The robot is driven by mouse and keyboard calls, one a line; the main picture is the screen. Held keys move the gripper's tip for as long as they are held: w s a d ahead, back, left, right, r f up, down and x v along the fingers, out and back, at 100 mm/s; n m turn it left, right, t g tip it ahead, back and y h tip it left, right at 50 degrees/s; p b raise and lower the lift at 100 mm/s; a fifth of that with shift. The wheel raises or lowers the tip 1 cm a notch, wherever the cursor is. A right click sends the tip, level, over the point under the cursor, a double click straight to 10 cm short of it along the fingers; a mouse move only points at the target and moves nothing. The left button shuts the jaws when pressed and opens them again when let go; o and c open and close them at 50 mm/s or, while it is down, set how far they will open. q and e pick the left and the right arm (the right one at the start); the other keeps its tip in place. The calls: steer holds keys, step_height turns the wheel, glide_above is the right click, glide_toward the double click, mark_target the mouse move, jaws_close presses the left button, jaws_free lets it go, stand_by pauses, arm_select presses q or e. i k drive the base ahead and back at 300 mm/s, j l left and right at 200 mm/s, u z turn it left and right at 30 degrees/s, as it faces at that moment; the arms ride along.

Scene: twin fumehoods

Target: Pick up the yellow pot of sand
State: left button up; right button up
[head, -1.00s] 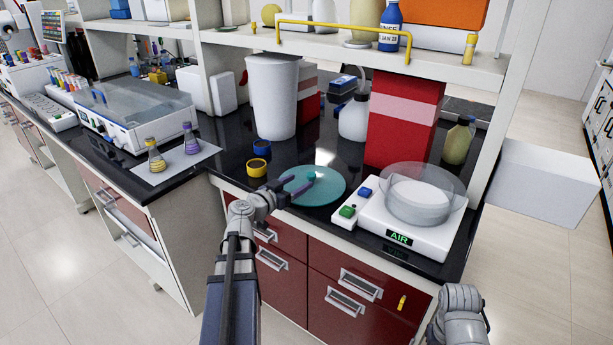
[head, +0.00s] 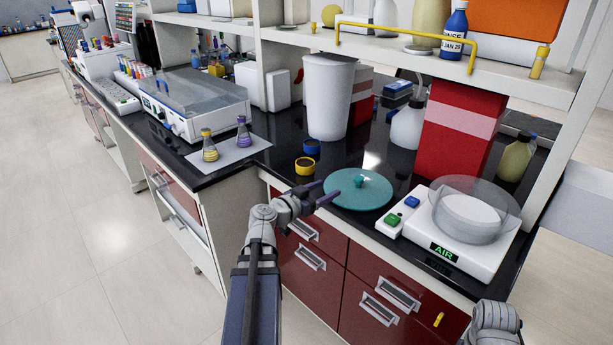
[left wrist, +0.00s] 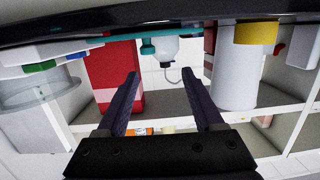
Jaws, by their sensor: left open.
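A small yellow pot (head: 305,171) with a dark inside stands upright on the black counter near its front edge. Just behind it stands a similar small pot (head: 312,147) with blue at its top. Which one holds sand is too small to tell. My left gripper (head: 328,190) is open and empty at the counter's front edge, right of and nearer than the front pot, apart from it. In the left wrist view, the fingers (left wrist: 172,82) are spread with nothing between them, and a yellow pot (left wrist: 257,33) shows upside down at upper right. My right gripper is out of view.
A teal disc with a knob (head: 360,189) lies close to my left fingertips. A balance (head: 462,240) stands to its right. A white bin (head: 328,97) stands behind the pots. Two flasks stand on a white sheet (head: 232,150) to the left. Red drawers (head: 370,305) are below.

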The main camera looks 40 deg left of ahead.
mark_target(304, 166)
steer(key=u, duration=1.35)
steer(key=i+j+z, duration=0.15)
steer(key=j+z, duration=0.3)
steer(key=i+j+z, duration=0.1)
steer(key=j+z, duration=0.35)
